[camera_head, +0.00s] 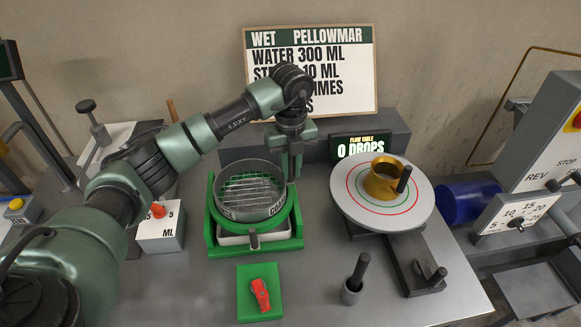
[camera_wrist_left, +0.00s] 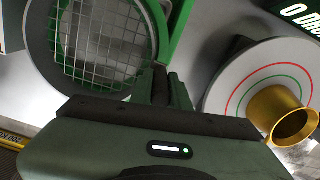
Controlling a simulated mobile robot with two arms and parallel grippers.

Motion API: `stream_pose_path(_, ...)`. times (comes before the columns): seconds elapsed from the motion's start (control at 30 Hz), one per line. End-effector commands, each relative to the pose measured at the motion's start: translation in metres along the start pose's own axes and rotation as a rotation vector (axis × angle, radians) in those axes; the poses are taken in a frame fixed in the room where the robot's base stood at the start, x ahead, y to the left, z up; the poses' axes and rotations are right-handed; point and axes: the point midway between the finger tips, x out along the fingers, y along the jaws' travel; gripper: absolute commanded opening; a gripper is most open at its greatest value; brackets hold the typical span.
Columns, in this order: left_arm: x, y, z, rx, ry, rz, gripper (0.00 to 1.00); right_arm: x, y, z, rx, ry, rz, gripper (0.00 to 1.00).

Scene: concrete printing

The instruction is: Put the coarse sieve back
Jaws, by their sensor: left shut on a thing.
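The coarse sieve (camera_head: 228,210) is a round grey metal ring with an open wire mesh and lettering on its wall. It sits at the green ring of a green stand (camera_head: 212,240); I cannot tell whether it is fully seated. My left gripper (camera_head: 293,172) points down at the sieve's right rim and is shut on it. In the left wrist view the sieve's mesh (camera_wrist_left: 98,38) shows beyond the fingers (camera_wrist_left: 165,82), which meet its rim. The exact grip is partly hidden. My right gripper is not in view.
A round flow table (camera_head: 355,212) with a brass cone (camera_head: 382,180) stands to the right. A green pad with a red object (camera_head: 260,294) lies in front. A small cup with a rod (camera_head: 352,290) stands front right. A white ML box (camera_head: 160,228) is at left.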

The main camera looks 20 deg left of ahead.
Motion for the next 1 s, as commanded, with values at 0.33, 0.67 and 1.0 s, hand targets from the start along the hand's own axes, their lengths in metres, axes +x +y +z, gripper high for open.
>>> stream_pose_path(0.33,0.005,0.0,0.0,-0.001,0.0,0.001,0.39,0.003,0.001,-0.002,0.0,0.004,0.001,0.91)
stream_pose_path(0.67,0.003,0.0,0.0,0.0,0.0,0.0,0.39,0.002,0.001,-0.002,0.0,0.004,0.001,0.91)
stream_pose_path(1.0,-0.048,-0.001,0.001,0.0,-0.005,-0.005,0.39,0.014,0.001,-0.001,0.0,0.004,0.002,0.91)
